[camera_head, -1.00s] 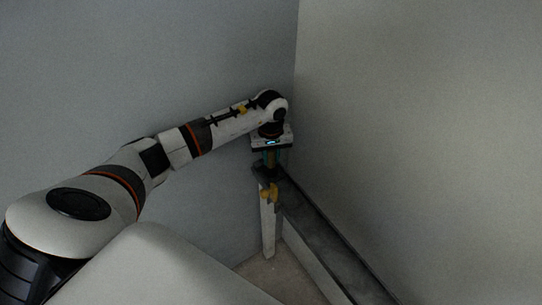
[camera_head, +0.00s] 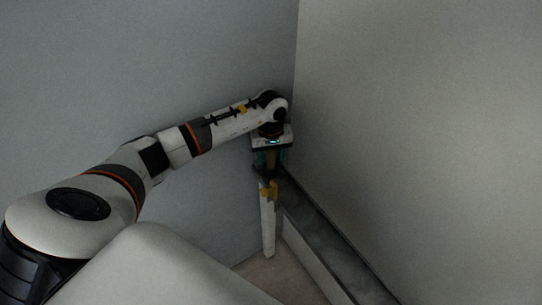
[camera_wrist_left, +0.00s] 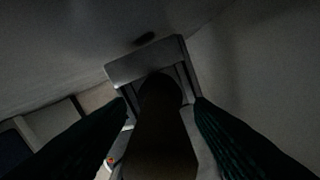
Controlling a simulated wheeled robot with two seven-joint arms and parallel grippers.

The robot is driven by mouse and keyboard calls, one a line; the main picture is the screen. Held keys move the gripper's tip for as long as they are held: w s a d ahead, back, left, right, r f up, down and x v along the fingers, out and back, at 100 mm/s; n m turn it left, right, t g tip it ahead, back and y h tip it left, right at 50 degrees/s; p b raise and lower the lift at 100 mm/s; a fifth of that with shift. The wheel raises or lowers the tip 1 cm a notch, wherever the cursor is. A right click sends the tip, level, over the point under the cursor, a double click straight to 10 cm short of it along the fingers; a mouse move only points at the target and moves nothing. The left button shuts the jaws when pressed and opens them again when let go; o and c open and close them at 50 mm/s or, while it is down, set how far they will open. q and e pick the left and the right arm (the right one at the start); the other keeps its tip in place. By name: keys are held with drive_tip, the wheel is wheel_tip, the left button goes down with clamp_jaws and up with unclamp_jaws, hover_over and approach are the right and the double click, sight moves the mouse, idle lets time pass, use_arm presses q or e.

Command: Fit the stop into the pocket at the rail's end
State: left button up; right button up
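My left gripper (camera_head: 270,166) is at the far end of the grey rail (camera_head: 335,245), in the corner. Its teal fingers stand apart, either side of a yellowish upright piece, likely the stop (camera_head: 270,187). In the left wrist view the open fingers (camera_wrist_left: 160,108) flank this dark brown, round-ended stop (camera_wrist_left: 160,135), with gaps to it. Its round end lies within the grey frame of the rail's end (camera_wrist_left: 146,65). Dim light hides whether it is fully seated in the pocket. My right gripper is not in view.
A blue-grey wall (camera_head: 130,70) rises behind and left of the rail. A pale wall (camera_head: 430,120) runs close along its right side. A white post (camera_head: 267,228) stands below the rail's end, with bare floor (camera_head: 258,272) beside it.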

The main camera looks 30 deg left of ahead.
use_arm(q)
wheel_tip(320, 180, up, 8)
drive_tip(key=p, duration=0.4)
drive_tip(key=shift+f, duration=0.15)
drive_tip(key=shift+s+f, duration=0.1)
drive_tip(key=shift+f, duration=0.05)
